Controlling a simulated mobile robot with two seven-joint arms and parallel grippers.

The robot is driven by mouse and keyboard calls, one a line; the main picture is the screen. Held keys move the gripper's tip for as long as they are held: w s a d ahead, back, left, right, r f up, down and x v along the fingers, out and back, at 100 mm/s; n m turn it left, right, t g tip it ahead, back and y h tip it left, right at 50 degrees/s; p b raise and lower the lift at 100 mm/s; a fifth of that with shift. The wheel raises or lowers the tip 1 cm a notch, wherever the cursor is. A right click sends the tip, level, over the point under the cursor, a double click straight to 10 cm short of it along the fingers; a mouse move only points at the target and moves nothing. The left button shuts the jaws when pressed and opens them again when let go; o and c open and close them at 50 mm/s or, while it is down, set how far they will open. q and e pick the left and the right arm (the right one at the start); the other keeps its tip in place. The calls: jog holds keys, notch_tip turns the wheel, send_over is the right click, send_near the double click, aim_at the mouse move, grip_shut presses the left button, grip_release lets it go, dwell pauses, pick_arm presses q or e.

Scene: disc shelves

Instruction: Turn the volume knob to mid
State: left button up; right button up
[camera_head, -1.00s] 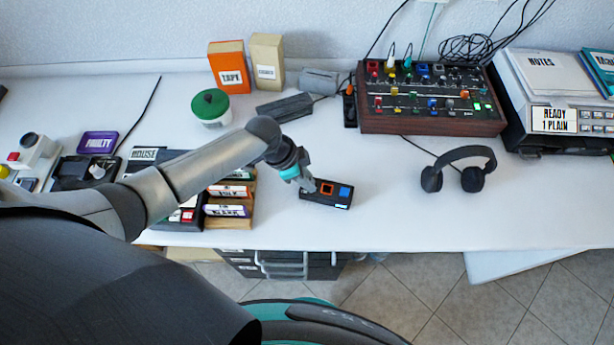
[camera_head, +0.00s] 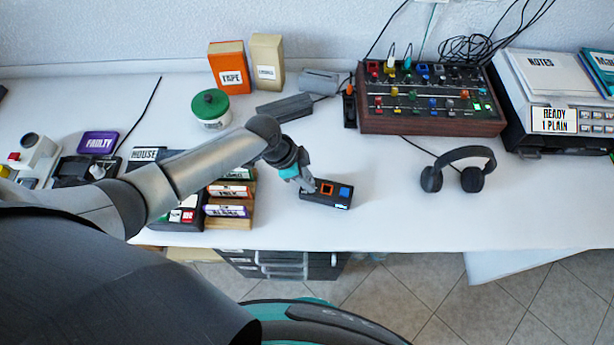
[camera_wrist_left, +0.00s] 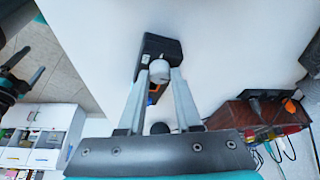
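A small black device (camera_head: 324,200) with an orange-framed square and a blue patch lies on the white table near its front edge. Its light grey knob (camera_wrist_left: 160,69) shows in the left wrist view between my left fingertips. My left gripper (camera_head: 311,187) is at the left end of the device, and in the left wrist view (camera_wrist_left: 161,72) its fingers close in on both sides of the knob, seemingly touching it. The knob's pointer cannot be read. My right gripper (camera_wrist_left: 27,68) shows at the left edge of the left wrist view, away from the device, its fingers apart.
Labelled cassette boxes (camera_head: 230,205) stand just left of the device. A mixer (camera_head: 430,120) with coloured knobs is behind to the right, with headphones (camera_head: 458,168) in front. A grey box (camera_head: 284,106) and a green-lidded jar (camera_head: 211,108) lie behind.

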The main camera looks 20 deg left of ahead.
pick_arm(q)
jog(key=o, duration=0.4)
jog(key=p+v, duration=0.3)
jog(key=v, duration=1.2)
jog(key=shift+s+a+r, duration=0.1)
jog(key=shift+s, duration=0.05)
